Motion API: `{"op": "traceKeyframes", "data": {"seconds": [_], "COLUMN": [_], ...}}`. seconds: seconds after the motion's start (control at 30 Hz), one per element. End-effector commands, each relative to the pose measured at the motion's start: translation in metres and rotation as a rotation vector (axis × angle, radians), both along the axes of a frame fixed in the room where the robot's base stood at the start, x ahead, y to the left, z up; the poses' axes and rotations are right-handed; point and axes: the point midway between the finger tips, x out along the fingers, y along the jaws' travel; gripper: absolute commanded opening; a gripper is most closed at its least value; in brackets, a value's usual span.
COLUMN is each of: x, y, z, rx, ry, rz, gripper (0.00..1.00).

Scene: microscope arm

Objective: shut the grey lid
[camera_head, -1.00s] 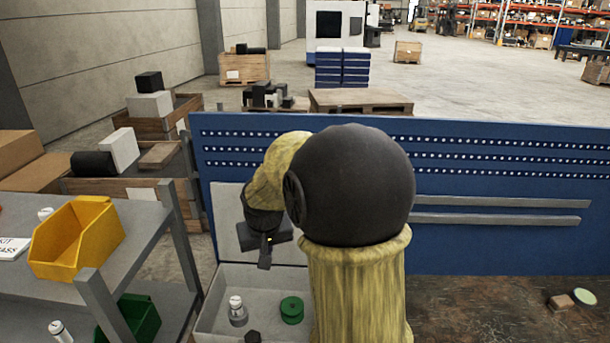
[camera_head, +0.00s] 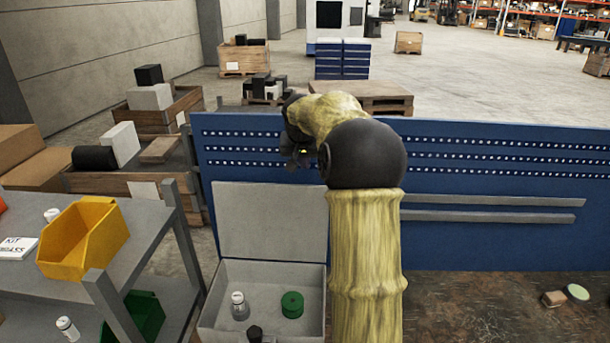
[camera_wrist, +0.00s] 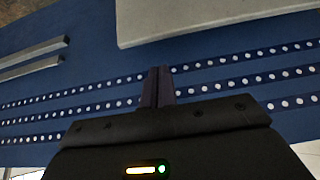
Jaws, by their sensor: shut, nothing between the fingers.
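The grey lid (camera_head: 270,222) stands open, roughly upright, at the back of an open grey box (camera_head: 262,274). In the wrist view a pale panel that looks like the lid (camera_wrist: 205,14) shows at the top edge. My gripper (camera_head: 301,158) is above the lid's top edge near its right corner, in front of the blue board. Its fingers (camera_wrist: 158,77) are shut together and empty. In the head view the fingers are small and dark, and my arm hides the area right of the lid.
In the box are a silver-capped jar (camera_head: 239,307), a green round piece (camera_head: 292,304) and a dark piece (camera_head: 255,333). A blue perforated board (camera_head: 480,235) stands behind. A grey cart with a yellow bin (camera_head: 85,240) is at left. The bench at right is mostly clear.

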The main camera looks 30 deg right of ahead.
Motion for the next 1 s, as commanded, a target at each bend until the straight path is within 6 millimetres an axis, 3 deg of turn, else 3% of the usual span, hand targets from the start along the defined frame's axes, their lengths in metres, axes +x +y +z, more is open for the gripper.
{"op": "traceKeyframes", "data": {"seconds": [0.17, 0.7, 1.0], "x": [0.006, 0.039, 0.042], "y": [-0.004, -0.026, -0.028], "z": [-0.012, -0.079, -0.085], "rx": [0.001, 0.000, 0.000], "ry": [0.004, 0.002, 0.000], "rz": [0.002, 0.002, 0.001], "gripper": [0.00, 0.00, 0.00]}}
